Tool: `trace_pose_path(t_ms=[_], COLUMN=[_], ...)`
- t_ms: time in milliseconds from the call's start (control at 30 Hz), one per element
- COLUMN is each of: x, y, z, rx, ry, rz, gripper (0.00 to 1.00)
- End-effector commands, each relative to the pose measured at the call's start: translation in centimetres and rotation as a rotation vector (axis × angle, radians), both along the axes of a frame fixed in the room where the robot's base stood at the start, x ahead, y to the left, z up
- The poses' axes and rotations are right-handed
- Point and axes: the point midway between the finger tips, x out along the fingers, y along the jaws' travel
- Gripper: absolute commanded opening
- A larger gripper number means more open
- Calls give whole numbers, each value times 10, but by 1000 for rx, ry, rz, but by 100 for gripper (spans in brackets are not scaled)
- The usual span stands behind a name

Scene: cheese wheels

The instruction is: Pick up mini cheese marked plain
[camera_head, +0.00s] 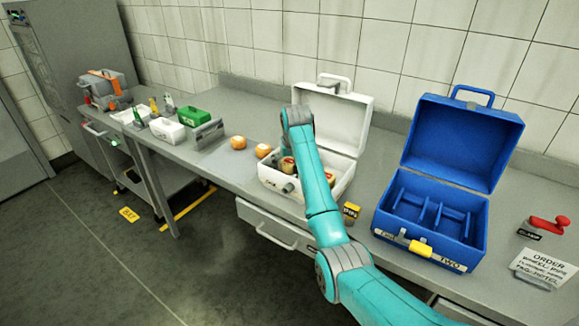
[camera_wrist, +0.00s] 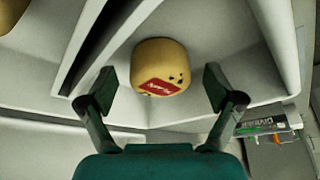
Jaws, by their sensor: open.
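A small yellow cheese wheel (camera_wrist: 160,68) with a red label sits inside the white case, in a corner compartment in the wrist view. Its label text is too blurred to read. My gripper (camera_wrist: 158,92) is open, with one finger on each side of the cheese and apart from it. In the head view my gripper reaches down into the open white case (camera_head: 270,183), and my arm hides part of it. A yellowish cheese (camera_head: 287,165) shows in that case. Another cheese (camera_wrist: 12,12) shows at the wrist view's upper left corner.
An open blue case (camera_head: 476,225) with dividers stands to the right. Two orange-topped round items (camera_head: 238,142) lie left of the white case. A green box (camera_head: 195,117) and white bins stand further left. The white case's walls and divider (camera_wrist: 95,45) lie close to my fingers.

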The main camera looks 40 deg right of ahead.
Motion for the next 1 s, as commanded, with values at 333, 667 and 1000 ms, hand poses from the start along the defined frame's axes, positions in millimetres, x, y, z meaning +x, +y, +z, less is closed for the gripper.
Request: trace_pose_path(t_ms=[333,667,1000], x=[1,1,2], y=[-1,-1,-1], z=[-2,-2,20], rx=[0,0,-2], ry=[-1,-1,-5], rz=[0,0,0], gripper=[74,23,23])
